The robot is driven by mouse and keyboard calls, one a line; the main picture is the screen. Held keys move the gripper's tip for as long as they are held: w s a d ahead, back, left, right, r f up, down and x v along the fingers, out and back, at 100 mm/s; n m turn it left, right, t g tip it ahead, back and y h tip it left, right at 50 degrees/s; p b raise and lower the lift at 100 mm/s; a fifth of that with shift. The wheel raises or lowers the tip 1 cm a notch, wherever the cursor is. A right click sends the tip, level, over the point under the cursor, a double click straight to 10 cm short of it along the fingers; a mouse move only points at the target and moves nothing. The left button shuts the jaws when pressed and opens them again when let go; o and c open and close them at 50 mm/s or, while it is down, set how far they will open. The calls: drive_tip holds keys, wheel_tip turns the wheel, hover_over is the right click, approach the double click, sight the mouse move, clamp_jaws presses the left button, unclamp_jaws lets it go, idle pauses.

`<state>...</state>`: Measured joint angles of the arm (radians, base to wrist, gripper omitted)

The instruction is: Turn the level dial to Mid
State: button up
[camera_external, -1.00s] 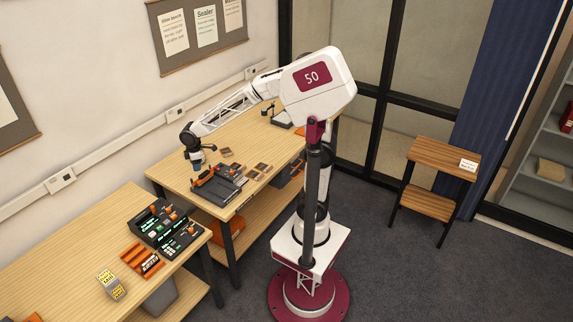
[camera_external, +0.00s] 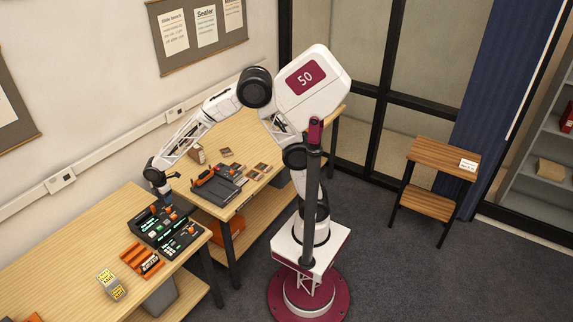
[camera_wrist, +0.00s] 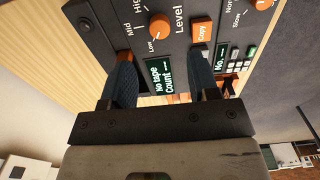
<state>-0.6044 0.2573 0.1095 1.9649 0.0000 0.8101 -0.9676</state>
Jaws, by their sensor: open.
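The level dial (camera_wrist: 159,24) is a round orange knob on a dark panel (camera_wrist: 95,30), with Low, Mid and High printed around it. It is in the wrist view's top middle; its exact setting is hard to read. My gripper (camera_wrist: 162,60) is open and empty, its two dark blue fingers apart, one on each side below the dial in the picture. The dial lies beyond the fingertips, not between them. In the external view my gripper (camera_external: 167,197) is over the far end of the dark control panels (camera_external: 180,240) on the near table, and partly hides them.
An orange Copy button (camera_wrist: 202,32) and another orange dial (camera_wrist: 265,4) lie right of the level dial, with lit displays (camera_wrist: 160,78) below. An orange tray (camera_external: 142,260) and a yellow-patterned block (camera_external: 110,284) are on the near table. A dark device (camera_external: 218,188) is on the other table.

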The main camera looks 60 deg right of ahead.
sight(168, 209)
drive_tip(key=shift+f, duration=0.1)
idle(0.3)
drive_tip(key=shift+f, duration=3.8)
drive_tip(key=c, duration=0.9)
